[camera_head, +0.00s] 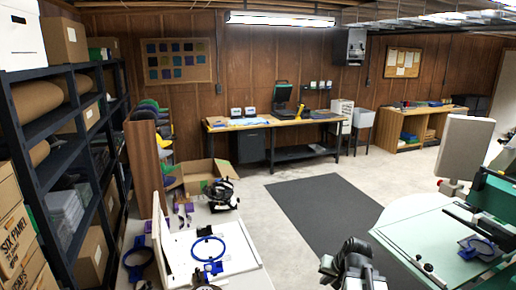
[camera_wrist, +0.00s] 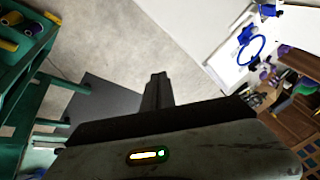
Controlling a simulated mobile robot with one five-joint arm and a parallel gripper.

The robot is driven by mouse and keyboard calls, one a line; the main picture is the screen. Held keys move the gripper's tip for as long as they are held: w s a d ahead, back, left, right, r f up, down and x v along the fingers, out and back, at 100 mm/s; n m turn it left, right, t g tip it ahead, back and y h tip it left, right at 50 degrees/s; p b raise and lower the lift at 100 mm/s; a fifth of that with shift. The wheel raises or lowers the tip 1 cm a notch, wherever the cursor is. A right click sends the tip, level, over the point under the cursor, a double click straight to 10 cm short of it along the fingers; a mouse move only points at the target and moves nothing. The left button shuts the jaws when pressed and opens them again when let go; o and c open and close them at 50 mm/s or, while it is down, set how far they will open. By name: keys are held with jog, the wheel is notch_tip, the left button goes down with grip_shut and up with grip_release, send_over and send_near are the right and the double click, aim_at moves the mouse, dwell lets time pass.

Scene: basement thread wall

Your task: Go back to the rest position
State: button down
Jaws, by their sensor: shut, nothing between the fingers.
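My gripper (camera_head: 352,260) shows at the bottom of the head view, over the floor between the white table on the left and the green machine on the right. In the wrist view its dark fingers (camera_wrist: 157,92) point away from the camera, close together and with nothing between them. It touches neither table. The wrist view is tilted, with the floor below the fingers.
A white table (camera_head: 250,262) at the lower left bears a blue hoop (camera_head: 208,239). A green machine (camera_head: 490,200) with a pale table (camera_head: 415,232) stands at right. A dark mat (camera_head: 325,212) lies on open floor. Shelving (camera_head: 60,130) lines the left.

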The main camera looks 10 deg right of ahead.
jog(key=a+f+n+g, duration=0.2)
jog(key=a+n, duration=0.2)
jog(key=a, duration=1.5)
jog(key=s+g, duration=0.1)
jog(key=s, duration=0.1)
jog(key=s+g, duration=0.1)
jog(key=s+n+h, duration=0.1)
jog(key=s, duration=0.1)
jog(key=shift+s+f+g, duration=0.25)
jog(key=shift+s+g, duration=0.05)
jog(key=shift+g, duration=0.1)
jog(key=shift+d, duration=0.1)
